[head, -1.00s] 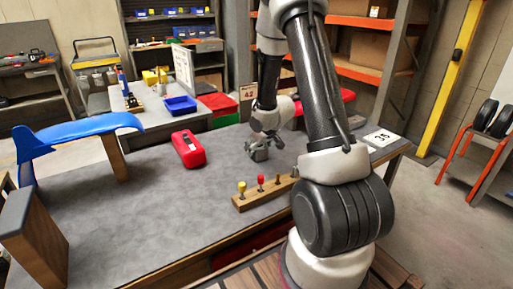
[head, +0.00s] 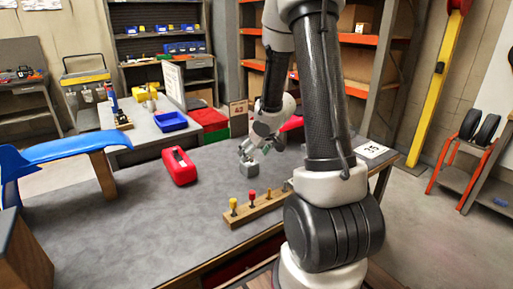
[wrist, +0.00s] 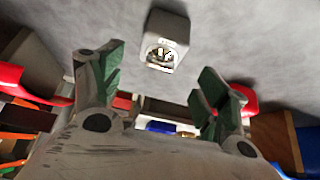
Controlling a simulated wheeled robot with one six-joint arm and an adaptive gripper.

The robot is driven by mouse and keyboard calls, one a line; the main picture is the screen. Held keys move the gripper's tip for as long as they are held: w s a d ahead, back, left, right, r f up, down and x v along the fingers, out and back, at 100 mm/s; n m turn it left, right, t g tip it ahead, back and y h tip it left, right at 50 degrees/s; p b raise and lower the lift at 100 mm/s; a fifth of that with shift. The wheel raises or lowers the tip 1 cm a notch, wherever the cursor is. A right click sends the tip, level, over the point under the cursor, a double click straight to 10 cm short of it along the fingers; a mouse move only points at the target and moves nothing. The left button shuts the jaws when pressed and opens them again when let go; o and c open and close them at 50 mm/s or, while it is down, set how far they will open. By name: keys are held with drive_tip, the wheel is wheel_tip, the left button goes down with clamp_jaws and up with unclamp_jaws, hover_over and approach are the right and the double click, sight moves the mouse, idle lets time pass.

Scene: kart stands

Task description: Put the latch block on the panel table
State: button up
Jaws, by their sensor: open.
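The latch block, a small grey block (head: 250,169), sits on the large grey-topped table (head: 120,225) in the head view. In the wrist view the block (wrist: 167,28) is beyond the fingertips, with a round metal detail on the face towards me. My gripper (head: 246,150) is just above and beside it in the head view. In the wrist view my gripper (wrist: 160,80) is open, with green-padded fingers spread apart and nothing between them. I cannot tell which table is the panel table.
A red case (head: 180,167) lies left of the block. A wooden strip with coloured knobs (head: 250,210) lies in front. A blue curved panel (head: 75,150) rests on a wooden support at left. A card marked 35 (head: 371,150) lies at right. Bare tabletop lies between them.

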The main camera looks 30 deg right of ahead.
drive_tip(key=s+d+r+m+h, duration=0.1)
drive_tip(key=s+r+h, duration=0.1)
drive_tip(key=s+r, duration=0.45)
drive_tip(key=s+d+r+h, duration=0.1)
drive_tip(key=s+r, duration=0.2)
drive_tip(key=r, duration=0.7)
drive_tip(key=s+a+r+g+y, duration=0.1)
drive_tip(key=s+a+r, duration=0.1)
drive_tip(key=s+a, duration=0.3)
drive_tip(key=s+a+r+g+y, duration=0.1)
drive_tip(key=s+a, duration=0.4)
drive_tip(key=s, duration=0.8)
drive_tip(key=shift+s+a+r+y, duration=0.15)
drive_tip(key=shift+r+y, duration=0.15)
drive_tip(key=shift+r, duration=0.25)
